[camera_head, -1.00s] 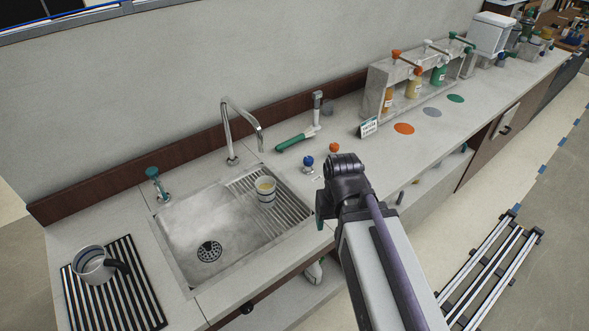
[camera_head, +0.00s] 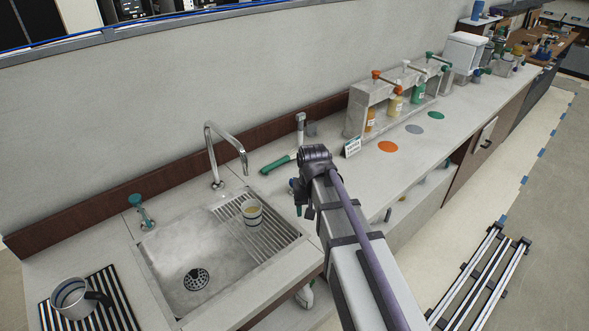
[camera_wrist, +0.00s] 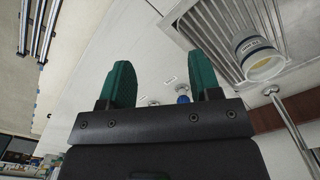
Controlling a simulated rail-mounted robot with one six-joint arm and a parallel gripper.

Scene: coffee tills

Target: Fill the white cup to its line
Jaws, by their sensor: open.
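A white cup (camera_head: 251,216) with dark bands stands upright on the ribbed drainer in the sink, with a yellowish surface inside. It also shows in the wrist view (camera_wrist: 259,60), at upper right; its fill line cannot be made out. A larger white banded vessel (camera_head: 72,298) with a dark handle sits on the striped mat at lower left. My gripper (camera_head: 301,208) is over the counter just right of the sink, apart from the cup. In the wrist view its green fingers (camera_wrist: 161,78) are spread and empty.
The tap (camera_head: 228,145) arches over the sink (camera_head: 180,250). A blue knob (camera_wrist: 183,99) shows beyond the fingers. A green-handled tool (camera_head: 275,164) lies behind my arm. A pump rack (camera_head: 358,115) and coloured discs (camera_head: 387,147) are farther right.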

